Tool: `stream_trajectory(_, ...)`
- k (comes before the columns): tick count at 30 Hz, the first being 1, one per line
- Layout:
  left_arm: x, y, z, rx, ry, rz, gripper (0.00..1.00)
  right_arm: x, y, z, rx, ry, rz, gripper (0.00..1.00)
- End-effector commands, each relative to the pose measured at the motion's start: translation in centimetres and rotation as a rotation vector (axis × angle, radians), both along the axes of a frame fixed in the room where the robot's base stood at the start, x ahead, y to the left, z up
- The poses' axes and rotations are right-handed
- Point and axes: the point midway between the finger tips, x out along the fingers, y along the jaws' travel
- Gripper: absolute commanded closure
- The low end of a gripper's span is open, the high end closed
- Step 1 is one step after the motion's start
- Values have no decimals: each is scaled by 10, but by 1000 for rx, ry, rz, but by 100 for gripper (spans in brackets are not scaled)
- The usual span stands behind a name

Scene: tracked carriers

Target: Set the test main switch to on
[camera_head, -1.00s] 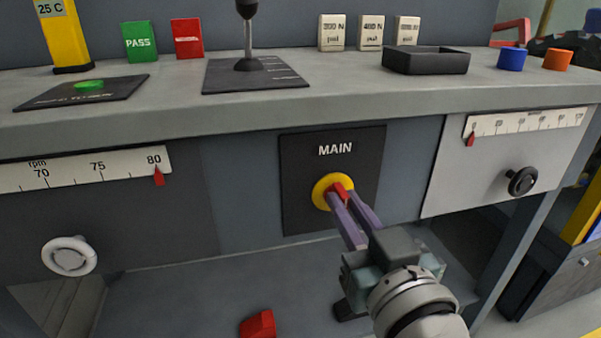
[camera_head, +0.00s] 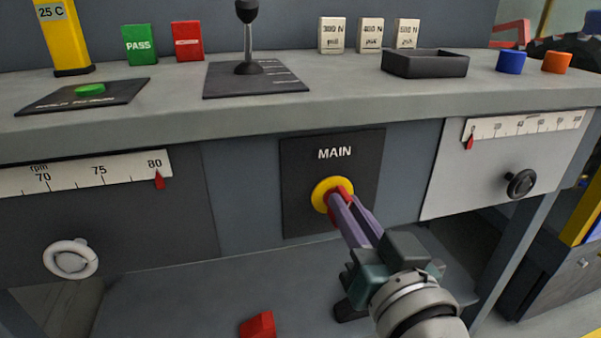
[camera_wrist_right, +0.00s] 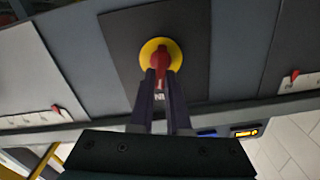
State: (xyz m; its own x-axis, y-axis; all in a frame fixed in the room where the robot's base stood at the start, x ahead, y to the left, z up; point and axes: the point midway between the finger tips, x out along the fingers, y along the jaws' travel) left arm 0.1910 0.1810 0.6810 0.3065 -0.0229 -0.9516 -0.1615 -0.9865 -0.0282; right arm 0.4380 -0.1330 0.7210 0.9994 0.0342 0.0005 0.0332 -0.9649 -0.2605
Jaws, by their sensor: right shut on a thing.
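The main switch is a yellow disc (camera_head: 319,194) with a red handle (camera_head: 346,188), on a black plate (camera_head: 300,160) marked MAIN in the bench front. My right gripper (camera_head: 341,200) has its two purple fingers shut on the red handle, partly hiding it in the head view. In the right wrist view the fingertips (camera_wrist_right: 160,76) close around the lower part of the red handle (camera_wrist_right: 160,59), in front of the yellow disc (camera_wrist_right: 149,53). Any on or off marks are not readable. My left gripper is not in view.
A white knob (camera_head: 70,258) sits left under an rpm scale, and a black knob (camera_head: 521,183) right under another scale. The benchtop edge (camera_head: 240,122) overhangs above the switch. A red block (camera_head: 258,325) lies on the lower shelf.

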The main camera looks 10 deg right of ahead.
Motion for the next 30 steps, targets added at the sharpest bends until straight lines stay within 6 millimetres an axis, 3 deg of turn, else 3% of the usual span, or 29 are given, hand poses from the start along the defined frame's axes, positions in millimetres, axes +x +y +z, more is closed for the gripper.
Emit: stream_trajectory(30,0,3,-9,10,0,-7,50,0,-8,-9,958,34,1,100)
